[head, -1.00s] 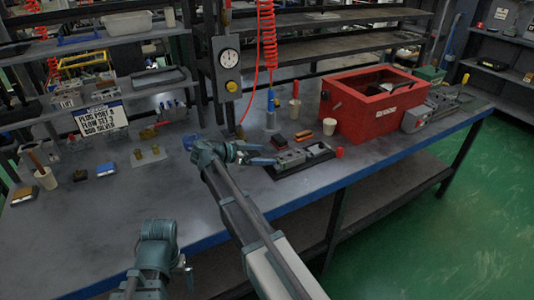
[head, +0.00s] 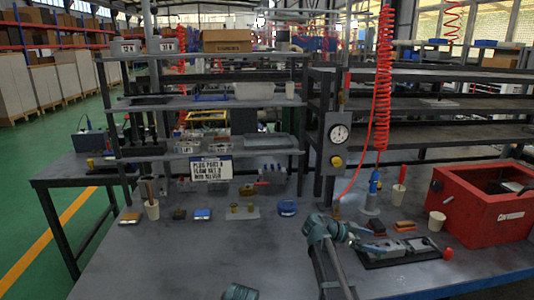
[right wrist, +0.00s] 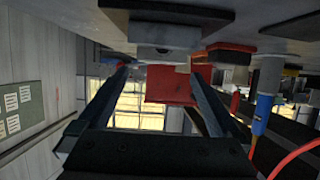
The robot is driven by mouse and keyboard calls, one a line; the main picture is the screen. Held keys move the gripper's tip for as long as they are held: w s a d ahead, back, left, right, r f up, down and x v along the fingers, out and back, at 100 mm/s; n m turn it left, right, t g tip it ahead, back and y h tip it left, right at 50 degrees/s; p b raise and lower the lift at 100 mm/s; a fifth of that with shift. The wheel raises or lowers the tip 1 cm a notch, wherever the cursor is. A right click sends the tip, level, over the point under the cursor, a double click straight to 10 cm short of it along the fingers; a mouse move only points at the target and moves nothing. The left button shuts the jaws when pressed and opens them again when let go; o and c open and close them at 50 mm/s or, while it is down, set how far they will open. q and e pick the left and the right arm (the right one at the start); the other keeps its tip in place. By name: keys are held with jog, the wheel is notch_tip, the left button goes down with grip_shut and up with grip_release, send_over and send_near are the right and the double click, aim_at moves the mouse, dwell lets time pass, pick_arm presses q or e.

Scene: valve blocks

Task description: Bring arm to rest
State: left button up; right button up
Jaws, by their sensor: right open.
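My right arm comes up from the bottom of the head view, and its gripper (head: 372,243) points right, low over the bench beside a black tray (head: 372,263) of grey blocks (head: 420,244). In the right wrist view the two dark fingers of this gripper (right wrist: 160,75) stand wide apart. Nothing is clasped between them; a red thing (right wrist: 168,88) shows in the gap beyond. Only a teal part of my left arm (head: 240,292) shows at the bottom edge of the head view. Its gripper is out of the frame.
A red box (head: 485,215) stands at the right of the bench. A post with a gauge (head: 339,134) and a red coiled hose (head: 384,80) rise behind my right arm. A sign (head: 211,169) hangs from the shelf. The bench's left front (head: 160,262) is clear.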

aim_at(388, 245)
jog(key=b+x, duration=0.1)
jog(key=x, duration=0.5)
jog(key=shift+d+f+b, duration=0.1)
jog(key=shift+b, duration=0.3)
